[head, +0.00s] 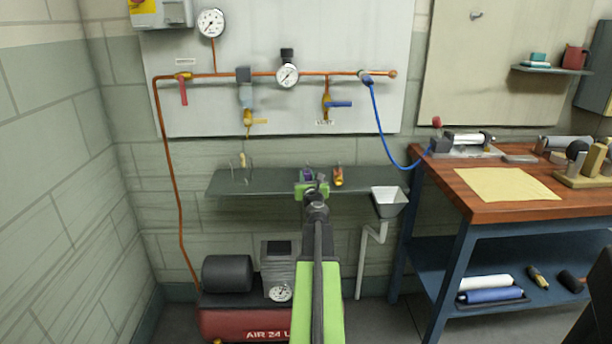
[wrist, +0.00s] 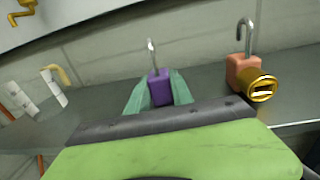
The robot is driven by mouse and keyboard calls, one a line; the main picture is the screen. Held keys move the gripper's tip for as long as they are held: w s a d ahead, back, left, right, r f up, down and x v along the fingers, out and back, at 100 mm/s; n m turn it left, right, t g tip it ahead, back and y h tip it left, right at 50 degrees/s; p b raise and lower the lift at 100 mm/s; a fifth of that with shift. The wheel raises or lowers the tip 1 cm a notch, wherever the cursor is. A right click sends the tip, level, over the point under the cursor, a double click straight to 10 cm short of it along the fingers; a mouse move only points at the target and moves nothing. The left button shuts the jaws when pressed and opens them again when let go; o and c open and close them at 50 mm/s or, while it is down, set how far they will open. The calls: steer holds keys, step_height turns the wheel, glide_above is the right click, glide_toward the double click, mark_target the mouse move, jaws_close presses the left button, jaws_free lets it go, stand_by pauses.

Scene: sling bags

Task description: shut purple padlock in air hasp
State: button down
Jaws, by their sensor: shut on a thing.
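A purple padlock (wrist: 160,88) sits between the two green fingertips of my gripper (wrist: 160,92), which is shut on it. Its silver shackle points up in the wrist view; whether it is open is too small to tell. In the head view the purple padlock (head: 307,175) shows at the end of my gripper (head: 312,188), over the grey wall shelf (head: 225,187). I cannot tell which part is the air hasp.
An orange padlock (wrist: 241,70) with its shackle up stands right of my gripper, with a brass round piece (wrist: 262,87) at its front. Small white-and-yellow items (wrist: 54,86) stand left. A funnel (head: 389,201), blue hose (head: 383,130) and workbench (head: 475,205) lie right.

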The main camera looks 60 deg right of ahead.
mark_target(307, 165)
steer(key=shift+r+p, duration=2.4)
steer(key=shift+r, duration=0.15)
steer(key=shift+f, duration=0.1)
